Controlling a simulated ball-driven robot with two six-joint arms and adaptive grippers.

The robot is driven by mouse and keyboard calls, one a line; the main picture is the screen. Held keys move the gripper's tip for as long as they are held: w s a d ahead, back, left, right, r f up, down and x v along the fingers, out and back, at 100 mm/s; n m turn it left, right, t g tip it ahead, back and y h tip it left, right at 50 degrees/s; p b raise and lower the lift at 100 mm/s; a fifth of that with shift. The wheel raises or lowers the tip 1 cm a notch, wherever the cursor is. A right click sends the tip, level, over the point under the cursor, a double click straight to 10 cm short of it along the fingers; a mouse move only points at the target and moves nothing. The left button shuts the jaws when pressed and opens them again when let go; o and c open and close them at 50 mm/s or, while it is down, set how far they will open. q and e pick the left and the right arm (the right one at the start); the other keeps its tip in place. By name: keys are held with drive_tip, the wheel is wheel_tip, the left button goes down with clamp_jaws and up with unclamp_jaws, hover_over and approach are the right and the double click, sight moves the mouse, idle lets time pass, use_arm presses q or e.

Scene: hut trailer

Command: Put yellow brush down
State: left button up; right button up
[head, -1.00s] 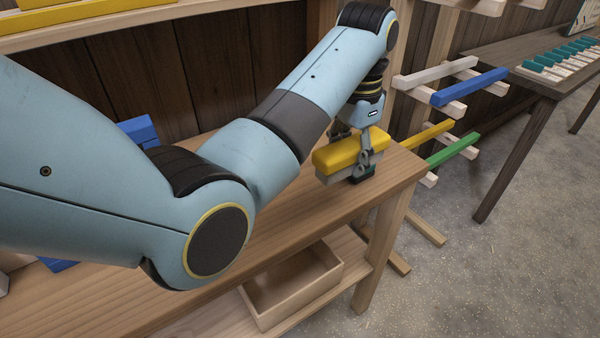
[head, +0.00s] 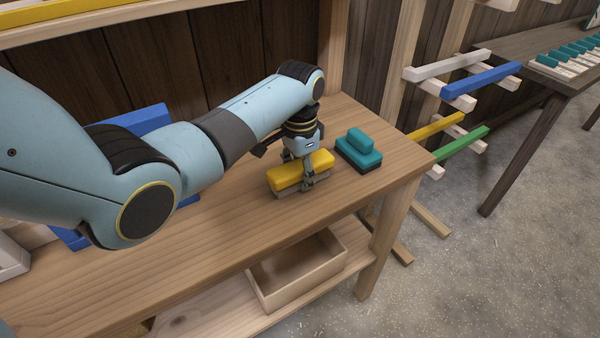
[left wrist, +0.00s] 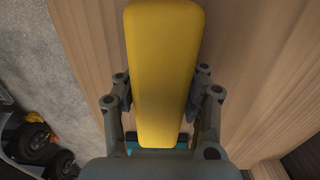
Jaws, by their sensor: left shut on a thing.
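The yellow brush (head: 287,178) has a yellow back and a pale lower side. My left gripper (head: 309,172) is shut on it from above, near its right end in the head view. The brush is at or just above the wooden bench top (head: 230,225); I cannot tell whether it touches. In the left wrist view the yellow brush (left wrist: 165,65) lies between the two fingers of the left gripper (left wrist: 160,105). My right gripper is not in view.
A teal brush (head: 360,150) stands on the bench just right of the yellow brush. A blue object (head: 135,122) is behind my arm at the left. An open wooden box (head: 300,275) sits on the lower shelf. The bench front is clear.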

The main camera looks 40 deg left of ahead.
sight(300, 164)
use_arm(q)
drive_tip(key=shift+f, duration=0.1)
drive_tip(key=o, duration=1.1)
wheel_tip(300, 164, up, 12)
drive_tip(key=shift+r, duration=0.2)
drive_tip(key=shift+f, duration=0.1)
